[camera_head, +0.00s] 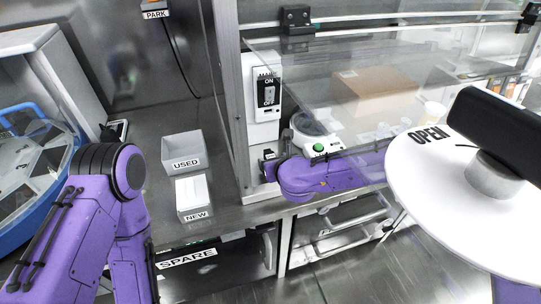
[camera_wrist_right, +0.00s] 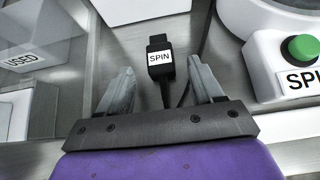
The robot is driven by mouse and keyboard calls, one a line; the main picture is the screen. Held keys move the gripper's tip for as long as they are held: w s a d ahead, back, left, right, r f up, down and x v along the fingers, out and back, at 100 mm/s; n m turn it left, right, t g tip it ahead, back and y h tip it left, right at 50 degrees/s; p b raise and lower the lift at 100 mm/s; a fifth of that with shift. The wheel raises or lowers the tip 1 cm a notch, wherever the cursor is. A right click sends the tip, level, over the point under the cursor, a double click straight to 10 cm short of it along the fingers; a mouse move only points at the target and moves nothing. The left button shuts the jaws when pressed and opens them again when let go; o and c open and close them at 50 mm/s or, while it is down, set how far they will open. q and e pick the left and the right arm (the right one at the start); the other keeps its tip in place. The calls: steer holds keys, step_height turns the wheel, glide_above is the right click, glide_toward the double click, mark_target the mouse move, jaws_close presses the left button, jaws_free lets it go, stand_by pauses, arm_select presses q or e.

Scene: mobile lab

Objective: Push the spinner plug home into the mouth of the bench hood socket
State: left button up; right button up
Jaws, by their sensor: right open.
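The spinner plug (camera_wrist_right: 159,44) is a small black plug with a white SPIN label, lying on the steel bench in the right wrist view. Its cord runs back between my fingers. My right gripper (camera_wrist_right: 160,66) is open, with one grey finger on each side of the plug's near end and a gap on both sides. The head view shows my right arm reaching in under the hood glass. The white socket box (camera_head: 262,95) with an ON/OFF switch stands at the hood's left post; I cannot make out its mouth.
The spinner (camera_head: 312,125) and its green SPIN button box (camera_wrist_right: 292,62) stand close to the right of my right gripper. The USED bin (camera_head: 184,148) and NEW box (camera_head: 193,197) stand left of the hood post. The hood glass (camera_head: 350,85) hangs over the bench.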

steer(key=shift+x, duration=1.2)
steer(key=shift+s, duration=0.1)
steer(key=c, duration=1.1)
steer(key=shift+c, duration=0.2)
